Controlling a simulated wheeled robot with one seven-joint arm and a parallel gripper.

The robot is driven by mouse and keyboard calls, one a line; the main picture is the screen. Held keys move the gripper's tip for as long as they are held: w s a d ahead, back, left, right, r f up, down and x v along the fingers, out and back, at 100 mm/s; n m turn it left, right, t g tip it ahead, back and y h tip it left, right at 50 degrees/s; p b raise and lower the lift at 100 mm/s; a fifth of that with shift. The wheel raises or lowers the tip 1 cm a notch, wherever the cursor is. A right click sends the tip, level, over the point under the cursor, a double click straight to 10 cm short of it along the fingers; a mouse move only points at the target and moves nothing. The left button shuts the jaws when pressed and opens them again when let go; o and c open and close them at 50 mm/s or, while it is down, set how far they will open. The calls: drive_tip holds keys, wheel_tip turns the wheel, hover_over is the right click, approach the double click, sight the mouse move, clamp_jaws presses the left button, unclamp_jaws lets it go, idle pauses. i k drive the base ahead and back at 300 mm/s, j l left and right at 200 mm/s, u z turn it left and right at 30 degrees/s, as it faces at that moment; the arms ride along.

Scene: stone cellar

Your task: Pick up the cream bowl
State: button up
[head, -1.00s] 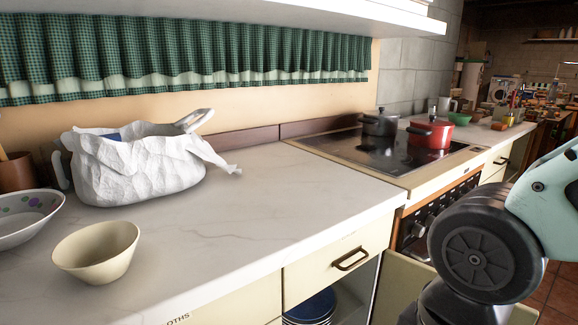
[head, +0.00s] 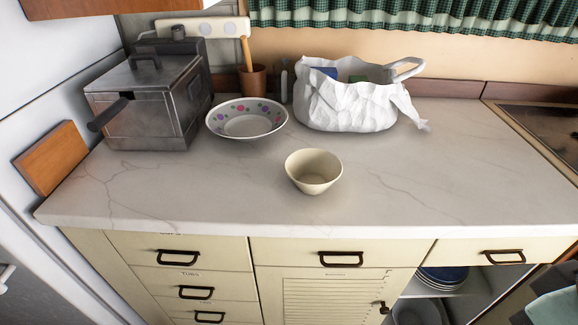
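The cream bowl (head: 314,184) stands upright and empty near the middle of the counter, close to its front edge. It is small, plain and wider at the rim than at the base. Nothing touches it. My gripper is not in view. A pale teal part of my arm may show at the bottom right corner.
A spotted white dish (head: 246,132) stands behind and left of the bowl. A white bag (head: 345,105) stands behind it. A metal box-shaped appliance (head: 150,110) is at the left. The marble counter (head: 440,180) is clear to the right. A stove (head: 545,125) is at far right.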

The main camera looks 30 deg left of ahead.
sight(312, 171)
drive_tip(key=u, duration=1.1)
drive_tip(key=z, duration=1.4)
drive_tip(key=u, duration=1.4)
